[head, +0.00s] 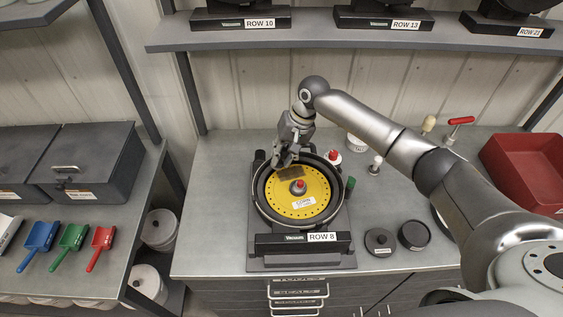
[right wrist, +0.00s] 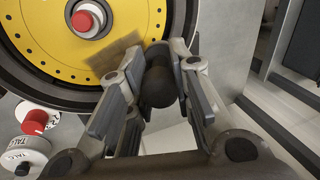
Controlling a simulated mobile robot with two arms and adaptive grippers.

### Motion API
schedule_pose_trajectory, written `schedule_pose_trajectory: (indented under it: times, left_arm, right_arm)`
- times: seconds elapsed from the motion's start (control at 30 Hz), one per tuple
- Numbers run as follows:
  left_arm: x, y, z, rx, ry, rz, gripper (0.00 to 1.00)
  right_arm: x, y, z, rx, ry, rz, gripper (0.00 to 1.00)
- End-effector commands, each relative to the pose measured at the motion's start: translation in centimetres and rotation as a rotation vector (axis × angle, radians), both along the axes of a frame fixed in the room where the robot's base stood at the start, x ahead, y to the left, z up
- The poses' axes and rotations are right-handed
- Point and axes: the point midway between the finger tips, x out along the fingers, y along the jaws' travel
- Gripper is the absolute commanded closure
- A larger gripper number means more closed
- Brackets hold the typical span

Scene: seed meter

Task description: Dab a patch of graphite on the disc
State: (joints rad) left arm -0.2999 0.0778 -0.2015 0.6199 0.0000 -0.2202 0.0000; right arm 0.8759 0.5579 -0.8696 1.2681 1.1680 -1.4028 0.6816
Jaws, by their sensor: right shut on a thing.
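The yellow disc (head: 318,190) lies in the round black meter housing marked ROW 8 (head: 322,237), with a red-topped hub (head: 299,184) at its centre. A smudgy grey-brown patch (head: 291,172) shows on the disc's far side, and in the right wrist view (right wrist: 117,60) beside the gripper. My right gripper (head: 284,158) is over the far rim of the disc. It is shut on a dark, rounded cylindrical applicator (right wrist: 159,84). I cannot tell whether the applicator's end touches the disc. My left gripper is not in view.
Black round lids (head: 413,235) lie right of the meter. A white tub with a red knob (right wrist: 36,122) stands near the housing. A red bin (head: 525,165) is at the right. Colored scoops (head: 72,240) lie on the left bench. A shelf (head: 300,37) holds other meters above.

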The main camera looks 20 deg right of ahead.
Motion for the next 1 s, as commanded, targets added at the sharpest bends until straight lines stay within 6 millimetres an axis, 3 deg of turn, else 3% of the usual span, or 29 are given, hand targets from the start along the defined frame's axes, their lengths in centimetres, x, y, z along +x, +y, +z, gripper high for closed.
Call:
schedule_pose_trajectory:
  times: [0.33,1.0]
  left_arm:
    - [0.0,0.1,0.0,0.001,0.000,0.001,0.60]
    - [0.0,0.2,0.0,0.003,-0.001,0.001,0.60]
  right_arm:
    - [0.8,-0.4,2.7,0.001,-0.001,-0.003,1.00]
    - [0.8,-0.4,2.7,0.001,-0.001,-0.003,1.00]
